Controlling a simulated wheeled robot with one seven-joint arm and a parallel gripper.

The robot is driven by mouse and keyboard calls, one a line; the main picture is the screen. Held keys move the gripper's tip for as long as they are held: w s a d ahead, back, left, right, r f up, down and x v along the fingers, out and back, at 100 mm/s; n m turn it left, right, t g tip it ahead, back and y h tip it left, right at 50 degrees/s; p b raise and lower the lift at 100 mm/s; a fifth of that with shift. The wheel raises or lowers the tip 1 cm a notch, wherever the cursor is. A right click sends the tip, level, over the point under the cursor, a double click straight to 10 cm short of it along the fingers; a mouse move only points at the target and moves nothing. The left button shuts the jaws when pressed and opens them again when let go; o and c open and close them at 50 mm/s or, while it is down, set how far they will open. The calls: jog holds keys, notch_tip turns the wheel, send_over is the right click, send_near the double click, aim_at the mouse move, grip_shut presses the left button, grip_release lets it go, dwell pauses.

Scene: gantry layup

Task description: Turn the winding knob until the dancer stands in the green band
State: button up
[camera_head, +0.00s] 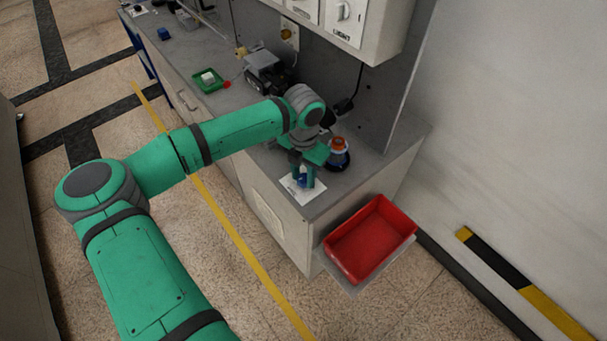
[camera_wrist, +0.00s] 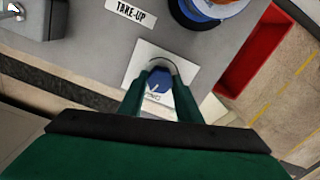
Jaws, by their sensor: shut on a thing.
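The winding knob (camera_wrist: 158,82) is blue with a pale pointer line. It sits on a white plate (camera_wrist: 140,60) on the grey bench, in front of the "TAKE-UP" label (camera_wrist: 131,13). My gripper (camera_wrist: 159,92) comes down over the knob with one green finger on each side, shut on it. In the head view my gripper (camera_head: 303,183) is at the bench's near right corner, and the knob mostly hides between the fingers. A blue and orange spool (camera_head: 338,152) stands just behind it. I cannot make out the dancer or the green band.
A red bin (camera_head: 334,252) hangs at the bench's right end. A green tray (camera_head: 196,82) with a pale block and a grey machine (camera_head: 268,72) stand further left on the bench. A cabinet (camera_head: 345,14) overhangs the back.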

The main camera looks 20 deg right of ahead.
aim_at(304, 178)
jog(key=shift+w, duration=0.1)
dwell(0.3)
jog(key=o, duration=1.1)
jog(key=shift+c, duration=0.2)
notch_tip(304, 178, up, 11)
jog(key=shift+d+f, duration=0.1)
